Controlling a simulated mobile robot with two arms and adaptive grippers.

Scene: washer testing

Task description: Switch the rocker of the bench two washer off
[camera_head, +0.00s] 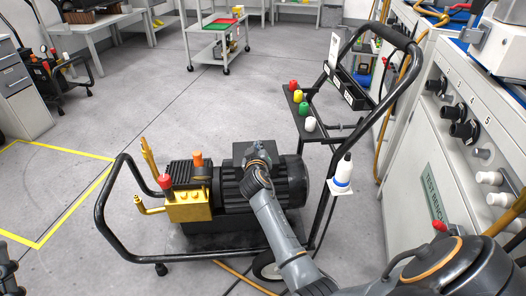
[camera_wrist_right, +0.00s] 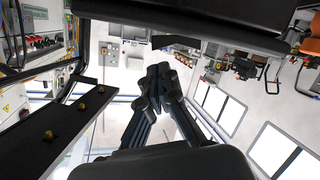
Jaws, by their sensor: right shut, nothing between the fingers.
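The washer stands on the floor in the head view, with a black tube frame (camera_head: 109,205), a dark finned motor (camera_head: 291,182) and a brass pump (camera_head: 188,208). My right arm reaches over it from the lower right. My right gripper (camera_head: 258,155) is over the top of the motor and also shows in the right wrist view (camera_wrist_right: 158,72), fingers together and empty. I cannot tell whether it touches the motor. I cannot make out the rocker; the gripper covers part of the motor top. A dark part at the lower left edge may be my left gripper (camera_head: 8,272).
The washer's upright handle (camera_head: 402,38) and a shelf with coloured caps (camera_head: 304,109) stand right of the motor. A white bottle (camera_head: 342,172) hangs on the frame. A test bench panel (camera_head: 429,170) borders the right.

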